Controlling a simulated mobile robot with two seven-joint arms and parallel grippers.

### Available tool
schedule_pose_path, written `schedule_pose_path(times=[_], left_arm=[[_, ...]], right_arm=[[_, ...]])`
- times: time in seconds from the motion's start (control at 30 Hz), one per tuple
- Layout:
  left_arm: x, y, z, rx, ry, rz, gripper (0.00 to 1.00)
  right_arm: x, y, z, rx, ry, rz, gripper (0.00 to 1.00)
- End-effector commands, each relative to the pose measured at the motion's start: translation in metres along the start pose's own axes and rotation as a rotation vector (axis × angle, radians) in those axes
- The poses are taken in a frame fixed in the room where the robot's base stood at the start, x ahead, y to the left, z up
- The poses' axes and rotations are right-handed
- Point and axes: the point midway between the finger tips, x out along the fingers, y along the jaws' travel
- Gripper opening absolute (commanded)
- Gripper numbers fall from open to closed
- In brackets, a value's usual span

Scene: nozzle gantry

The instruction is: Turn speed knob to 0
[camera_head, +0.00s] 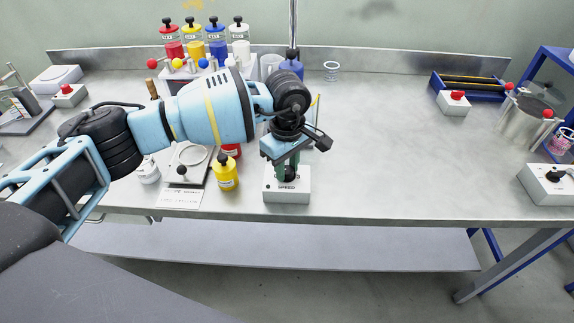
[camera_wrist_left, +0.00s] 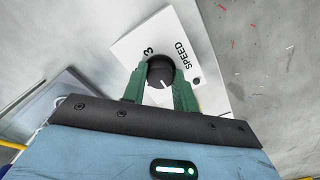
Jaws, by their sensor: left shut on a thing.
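The speed knob (camera_head: 290,173) is a black dial on a white box (camera_head: 287,194) marked SPEED, near the table's front edge. In the left wrist view the knob (camera_wrist_left: 160,72) has a pale pointer line, and the white box (camera_wrist_left: 152,36) shows the word SPEED and a digit 3; other digits are hidden. My left gripper (camera_head: 289,170) points down from above, its green fingers on both sides of the knob. In the left wrist view the left gripper (camera_wrist_left: 160,82) is shut on the knob. My right gripper is not in view.
A yellow bottle (camera_head: 225,174) and a scale-like tray stand left of the box. Red, yellow, blue and white bottles stand at the back. Another white box with a black knob (camera_head: 553,177) sits at the right edge. The table's middle right is clear.

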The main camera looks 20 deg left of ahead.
Motion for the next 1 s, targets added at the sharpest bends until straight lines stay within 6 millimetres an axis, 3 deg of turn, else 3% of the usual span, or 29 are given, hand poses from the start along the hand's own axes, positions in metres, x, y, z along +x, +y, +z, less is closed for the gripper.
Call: schedule_pose_path(times=[0.07,0.1,0.27,0.63,1.0], left_arm=[[-0.001,0.0,0.0,-0.002,0.0,0.002,0.06],[-0.001,0.0,0.0,-0.001,0.0,0.002,0.3],[-0.001,0.0,0.0,-0.001,0.0,0.001,0.5],[-0.006,0.001,0.0,0.001,0.0,0.002,0.5],[-0.06,0.001,0.0,0.001,0.001,0.004,0.5]], right_arm=[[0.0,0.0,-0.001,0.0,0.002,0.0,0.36],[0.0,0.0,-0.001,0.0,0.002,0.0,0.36],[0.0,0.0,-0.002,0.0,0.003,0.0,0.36],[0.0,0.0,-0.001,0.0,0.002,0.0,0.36],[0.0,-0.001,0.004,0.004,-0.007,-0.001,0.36]])
